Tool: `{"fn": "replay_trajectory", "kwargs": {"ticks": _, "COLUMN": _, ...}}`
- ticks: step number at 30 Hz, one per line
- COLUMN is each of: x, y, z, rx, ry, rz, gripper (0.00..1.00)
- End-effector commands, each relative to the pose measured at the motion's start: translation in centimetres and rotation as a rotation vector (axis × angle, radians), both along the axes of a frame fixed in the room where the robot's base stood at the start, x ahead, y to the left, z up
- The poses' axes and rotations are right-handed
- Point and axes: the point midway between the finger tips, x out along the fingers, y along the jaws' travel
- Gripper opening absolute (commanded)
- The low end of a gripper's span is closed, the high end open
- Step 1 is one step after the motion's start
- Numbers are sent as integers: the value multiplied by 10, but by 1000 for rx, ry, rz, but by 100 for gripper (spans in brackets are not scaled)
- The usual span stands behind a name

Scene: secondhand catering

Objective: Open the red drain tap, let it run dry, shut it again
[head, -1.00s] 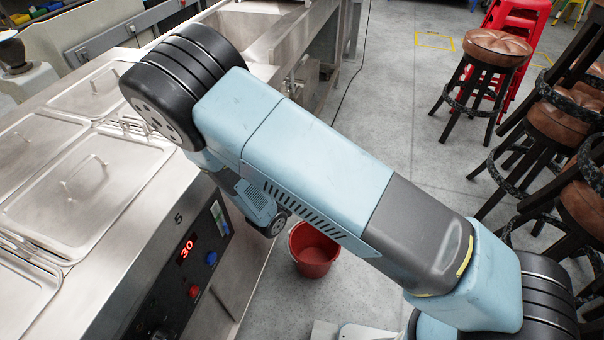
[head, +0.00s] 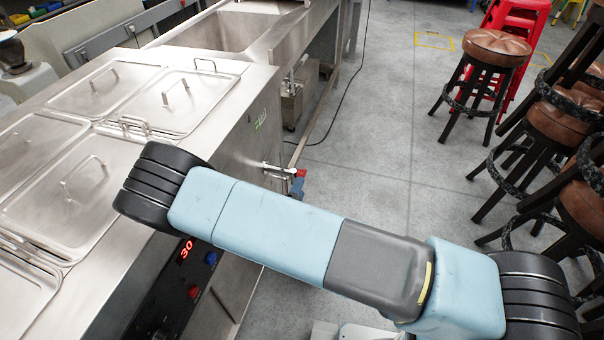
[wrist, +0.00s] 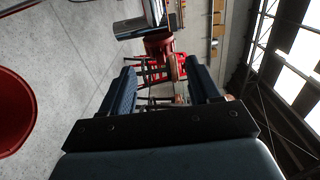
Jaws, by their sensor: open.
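The red drain tap (head: 300,173) sits at the end of a bright metal pipe on the side of the steel unit. It also shows in the wrist view (wrist: 159,44), where its red part is just beyond and between my fingertips. My gripper (wrist: 160,70) is open, with a dark blue finger on each side and nothing held. In the head view only a small blue piece of it (head: 297,187) shows just below the tap; my arm hides the rest. I cannot tell whether the tap is open or shut. The red bucket (wrist: 14,112) is at the left edge of the wrist view.
The steel unit (head: 225,140) with lidded pans and a red "30" display (head: 186,250) is on the left. A steel sink (head: 235,30) stands behind it. Stacked stools (head: 570,120) and a single stool (head: 490,75) stand right. Floor between is clear, with a dark cable.

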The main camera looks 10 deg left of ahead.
Motion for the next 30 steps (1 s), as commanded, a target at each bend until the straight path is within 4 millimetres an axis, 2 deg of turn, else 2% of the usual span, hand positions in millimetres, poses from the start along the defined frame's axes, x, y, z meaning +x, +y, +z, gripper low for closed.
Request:
{"fn": "replay_trajectory", "kwargs": {"ticks": 6, "x": 39, "y": -3, "z": 0, "rx": 1, "ry": -1, "rz": -2, "gripper": 62}}
{"fn": "replay_trajectory", "kwargs": {"ticks": 13, "x": 69, "y": -5, "z": 0, "rx": 1, "ry": -1, "rz": -1, "gripper": 62}}
{"fn": "replay_trajectory", "kwargs": {"ticks": 18, "x": 78, "y": -6, "z": 0, "rx": 0, "ry": 0, "rz": 0, "gripper": 62}}
{"fn": "replay_trajectory", "kwargs": {"ticks": 27, "x": 80, "y": -6, "z": 0, "rx": 1, "ry": 0, "rz": 0, "gripper": 62}}
{"fn": "replay_trajectory", "kwargs": {"ticks": 30, "x": 80, "y": -6, "z": 0, "rx": 1, "ry": 0, "rz": 0, "gripper": 53}}
